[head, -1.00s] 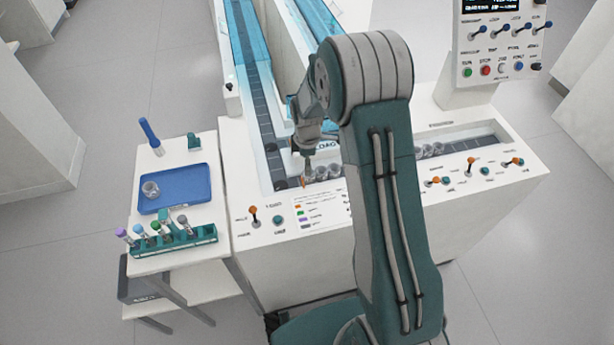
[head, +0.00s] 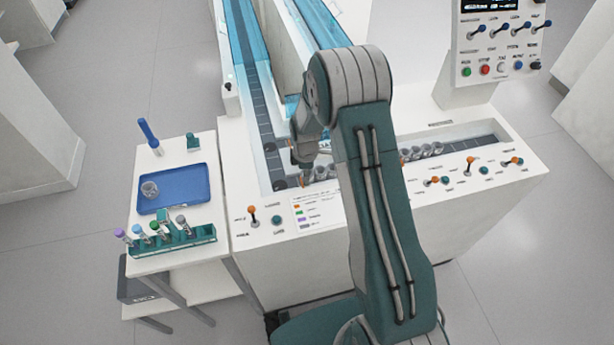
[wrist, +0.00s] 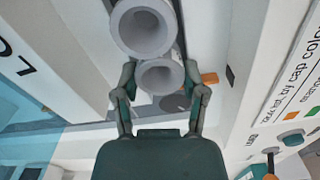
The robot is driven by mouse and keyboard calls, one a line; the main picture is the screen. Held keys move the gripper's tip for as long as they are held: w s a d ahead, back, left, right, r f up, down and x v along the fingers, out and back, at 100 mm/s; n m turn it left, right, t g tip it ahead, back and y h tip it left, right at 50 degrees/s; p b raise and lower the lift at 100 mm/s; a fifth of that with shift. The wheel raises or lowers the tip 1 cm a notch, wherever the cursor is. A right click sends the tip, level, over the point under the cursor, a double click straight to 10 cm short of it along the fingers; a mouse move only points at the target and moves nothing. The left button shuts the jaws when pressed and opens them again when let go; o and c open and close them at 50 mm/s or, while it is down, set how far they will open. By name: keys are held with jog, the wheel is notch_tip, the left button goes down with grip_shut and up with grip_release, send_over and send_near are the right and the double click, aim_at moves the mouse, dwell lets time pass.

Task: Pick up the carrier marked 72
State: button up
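In the wrist view, a grey hollow carrier (wrist: 160,74) stands in the track between the two fingers of my gripper (wrist: 160,80). The fingers are apart, one on each side of it, close to its wall; I see no clear grip. A second, larger-looking carrier (wrist: 143,27) is just beyond it. In the head view, my gripper (head: 303,176) is low over the front track, beside a carrier (head: 321,173) partly hidden by my arm. More carriers (head: 422,151) stand to the right in the track. No number 72 is readable on any carrier.
Levers and knobs (head: 252,215) line the front panel. The track walls are close around my gripper.

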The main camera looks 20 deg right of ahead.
jog(key=shift+r, duration=0.1)
notch_tip(320, 180, up, 15)
dwell(1.0)
jog(key=shift+f, duration=0.2)
